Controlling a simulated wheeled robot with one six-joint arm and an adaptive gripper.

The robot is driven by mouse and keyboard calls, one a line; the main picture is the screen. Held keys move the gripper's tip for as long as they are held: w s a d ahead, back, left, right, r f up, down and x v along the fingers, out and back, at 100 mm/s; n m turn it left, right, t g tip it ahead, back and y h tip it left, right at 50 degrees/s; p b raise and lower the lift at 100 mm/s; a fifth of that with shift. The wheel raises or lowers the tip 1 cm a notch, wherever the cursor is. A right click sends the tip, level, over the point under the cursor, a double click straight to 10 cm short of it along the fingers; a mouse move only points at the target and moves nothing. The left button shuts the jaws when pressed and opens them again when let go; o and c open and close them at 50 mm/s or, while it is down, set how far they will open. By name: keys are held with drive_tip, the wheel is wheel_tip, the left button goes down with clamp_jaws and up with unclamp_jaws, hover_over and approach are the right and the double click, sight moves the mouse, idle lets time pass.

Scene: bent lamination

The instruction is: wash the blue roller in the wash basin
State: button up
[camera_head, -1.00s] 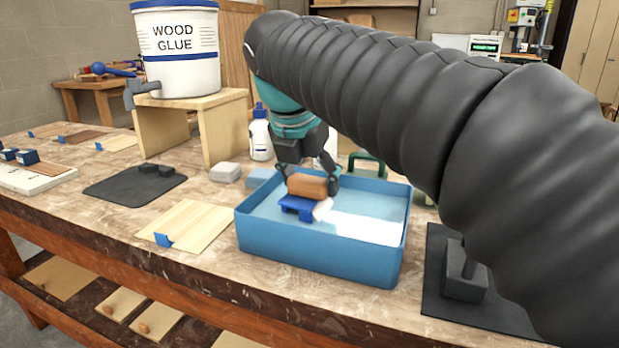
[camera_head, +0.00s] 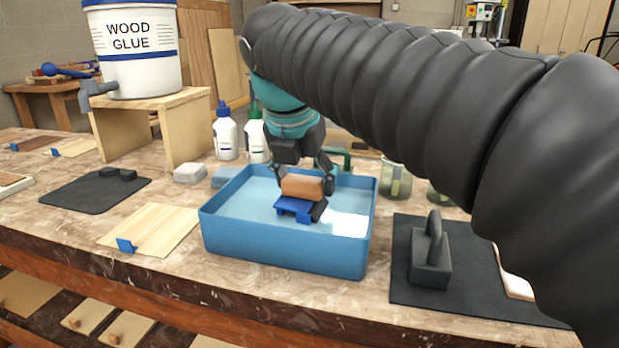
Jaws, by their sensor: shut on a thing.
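The wash basin (camera_head: 285,245) is a blue rectangular tub of pale water on the workbench. My gripper (camera_head: 303,184) is shut on the roller's brown handle (camera_head: 301,187), with one finger at each end. The roller's blue body (camera_head: 292,207) is below the handle, inside the basin's outline. A dark piece (camera_head: 319,210) shows at its right end. I cannot tell how deep the roller sits in the water. A bright white patch (camera_head: 349,224) lies on the water to its right.
A wood glue bucket (camera_head: 131,48) stands on a wooden stand at back left. A board with a blue clip (camera_head: 150,232) lies left of the basin. A black mat (camera_head: 402,287) with a dark handled block (camera_head: 430,258) is at right. Bottles (camera_head: 225,135) and jars (camera_head: 395,180) stand behind.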

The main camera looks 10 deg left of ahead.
drive_tip(key=shift+w+a+r, duration=0.1)
drive_tip(key=shift+a+r, duration=0.4)
drive_tip(key=shift+r, duration=0.55)
drive_tip(key=shift+w+a+r, duration=0.1)
drive_tip(key=shift+a+r, duration=0.4)
drive_tip(key=shift+r, duration=0.6)
drive_tip(key=shift+w+a+r, duration=0.1)
drive_tip(key=shift+a+r, duration=0.4)
drive_tip(key=shift+r, duration=0.55)
wheel_tip(320, 180, up, 5)
